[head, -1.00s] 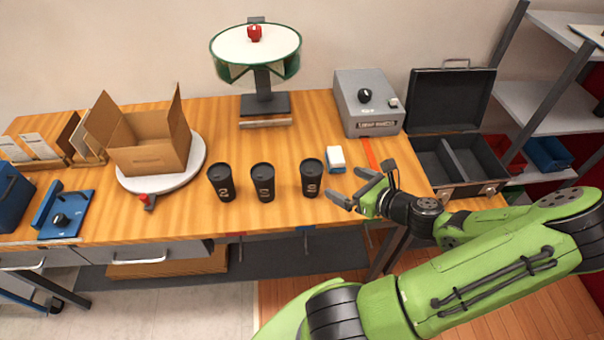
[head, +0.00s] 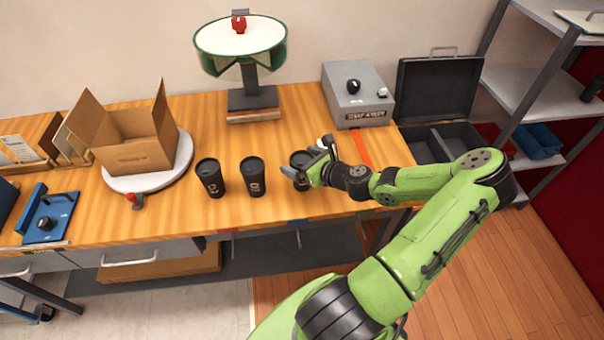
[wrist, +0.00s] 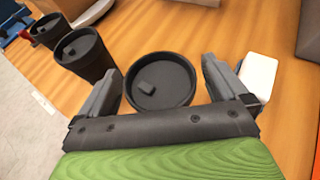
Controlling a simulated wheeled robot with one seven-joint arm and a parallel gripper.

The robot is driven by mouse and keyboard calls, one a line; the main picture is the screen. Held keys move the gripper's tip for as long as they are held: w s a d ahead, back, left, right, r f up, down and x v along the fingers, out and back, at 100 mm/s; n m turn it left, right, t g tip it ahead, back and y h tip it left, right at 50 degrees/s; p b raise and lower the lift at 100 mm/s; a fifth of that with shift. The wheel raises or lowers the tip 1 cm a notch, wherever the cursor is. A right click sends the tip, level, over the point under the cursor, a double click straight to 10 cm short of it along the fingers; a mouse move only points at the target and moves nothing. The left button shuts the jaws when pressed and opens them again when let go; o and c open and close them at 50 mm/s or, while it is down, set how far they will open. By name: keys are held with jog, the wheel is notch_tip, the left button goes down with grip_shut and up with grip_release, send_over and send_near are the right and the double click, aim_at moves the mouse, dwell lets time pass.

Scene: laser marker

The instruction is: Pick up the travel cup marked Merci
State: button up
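Three black lidded travel cups stand upright in a row on the wooden table: a left cup (head: 210,178), a middle cup (head: 252,177) and a right cup (head: 299,159). Pale marks show on the left and middle cups in the head view, too small to read; the right cup's mark is hidden. My gripper (head: 308,170) is open at the right cup. In the wrist view, the right cup's lid (wrist: 160,82) lies between the two spread fingers, with a gap visible on each side. The middle cup (wrist: 84,54) is just outside the left finger.
A white block (wrist: 258,78) lies close outside the right finger. A grey machine box (head: 356,95) and an open black case (head: 440,100) stand to the right. A cardboard box (head: 135,145) sits on a round turntable at the left. A round-topped stand (head: 252,98) is behind the cups.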

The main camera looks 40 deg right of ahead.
jog(key=c, duration=0.6)
